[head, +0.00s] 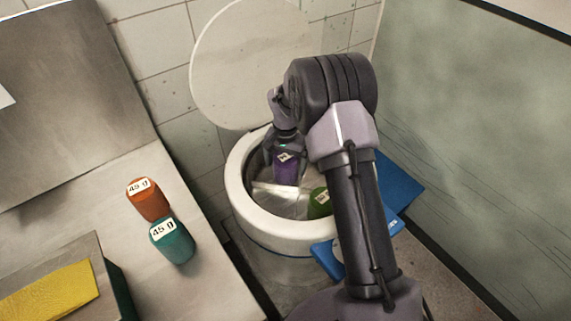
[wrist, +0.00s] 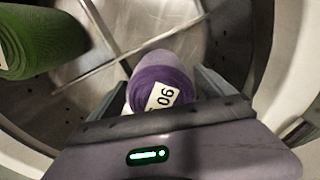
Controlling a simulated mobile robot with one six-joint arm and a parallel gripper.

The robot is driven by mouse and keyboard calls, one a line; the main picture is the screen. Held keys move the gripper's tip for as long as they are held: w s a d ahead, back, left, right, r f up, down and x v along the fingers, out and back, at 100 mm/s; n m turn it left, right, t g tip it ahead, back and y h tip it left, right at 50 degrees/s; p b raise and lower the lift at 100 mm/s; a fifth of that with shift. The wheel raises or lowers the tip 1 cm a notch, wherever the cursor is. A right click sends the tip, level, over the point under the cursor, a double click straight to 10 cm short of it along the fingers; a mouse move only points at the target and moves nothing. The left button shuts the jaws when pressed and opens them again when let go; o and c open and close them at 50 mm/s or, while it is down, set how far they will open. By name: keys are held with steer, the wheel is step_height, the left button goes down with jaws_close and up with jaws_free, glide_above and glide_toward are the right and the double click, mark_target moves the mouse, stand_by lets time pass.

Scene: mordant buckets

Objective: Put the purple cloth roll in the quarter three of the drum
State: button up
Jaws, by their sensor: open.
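The purple cloth roll (head: 286,168) is inside the round white-rimmed drum (head: 243,205), in a compartment at the far left side. In the wrist view the purple cloth roll (wrist: 162,78) stands between the two fingers, its labelled end towards me. My gripper (head: 284,150) reaches down into the drum over the roll. Its fingers (wrist: 168,88) are open, one on each side of the roll. Metal dividers (wrist: 118,57) cross the drum floor. I cannot tell from the pictures which compartment is numbered three.
A green roll (head: 319,203) lies in another compartment, also in the wrist view (wrist: 38,42). The drum's round lid (head: 245,60) stands open behind. An orange roll (head: 149,199) and a teal roll (head: 172,241) stand on the steel counter (head: 75,205) at left, near a yellow cloth (head: 50,291).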

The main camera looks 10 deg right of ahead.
steer(key=s+a+r+t+p, duration=0.15)
steer(key=s+r, duration=0.25)
steer(key=r, duration=0.9)
steer(key=s+r+t+p, duration=0.1)
steer(key=s+r+p, duration=0.2)
steer(key=r, duration=1)
steer(key=s+a+r+n+t+y, duration=0.1)
steer(key=s+r, duration=0.2)
steer(key=s, duration=0.9)
steer(key=s+a+r+n+t+y, duration=0.1)
steer(key=s+r, duration=0.3)
steer(key=s, duration=0.8)
steer(key=shift+s+a+r+t, duration=0.2)
steer(key=shift+a+t, duration=0.1)
steer(key=shift+t, duration=0.35)
